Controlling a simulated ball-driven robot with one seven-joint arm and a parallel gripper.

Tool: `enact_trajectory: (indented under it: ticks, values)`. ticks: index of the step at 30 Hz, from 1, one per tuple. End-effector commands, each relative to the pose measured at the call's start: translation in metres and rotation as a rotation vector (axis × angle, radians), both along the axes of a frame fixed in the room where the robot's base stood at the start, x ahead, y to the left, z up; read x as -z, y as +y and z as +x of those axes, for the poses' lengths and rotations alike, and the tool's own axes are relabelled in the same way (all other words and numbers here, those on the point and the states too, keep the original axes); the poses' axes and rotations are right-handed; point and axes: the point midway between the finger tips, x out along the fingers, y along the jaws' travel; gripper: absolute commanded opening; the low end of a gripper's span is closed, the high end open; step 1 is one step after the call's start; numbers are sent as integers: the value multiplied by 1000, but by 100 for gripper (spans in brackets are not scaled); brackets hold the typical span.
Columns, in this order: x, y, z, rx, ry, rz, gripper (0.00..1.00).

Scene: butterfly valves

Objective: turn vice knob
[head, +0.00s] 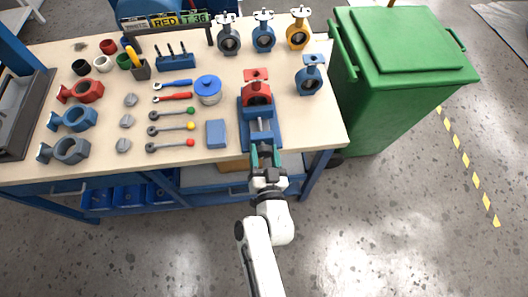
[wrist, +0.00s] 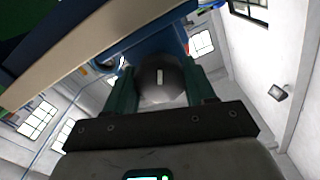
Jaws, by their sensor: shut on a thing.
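A blue vice (head: 262,130) is fixed at the front edge of the workbench, with a red valve body (head: 257,94) in its jaws. My gripper (head: 265,157) is at the front end of the vice, below the bench edge. In the wrist view the vice knob (wrist: 160,78) is a dark round piece with a light slot mark. It sits between the two green fingers of my gripper (wrist: 163,82), which are shut on it. The blue vice body (wrist: 150,45) is just beyond the knob. In the head view the gripper hides the knob.
The workbench (head: 225,145) holds wrenches, valve parts and a blue block (head: 215,133) left of the vice. A blue valve (head: 310,75) stands to the right. A green bin (head: 395,75) is right of the bench. The floor in front is clear.

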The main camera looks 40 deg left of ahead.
Motion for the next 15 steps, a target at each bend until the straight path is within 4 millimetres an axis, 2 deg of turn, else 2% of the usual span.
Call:
enact_trajectory:
  ticks: [1, 8, 15]
  values:
    - [-1, 0, 0, 0, -1, 1, 57]
    - [0, 0, 0, 0, -1, 0, 79]
    - [0, -1, 0, 0, -1, 0, 80]
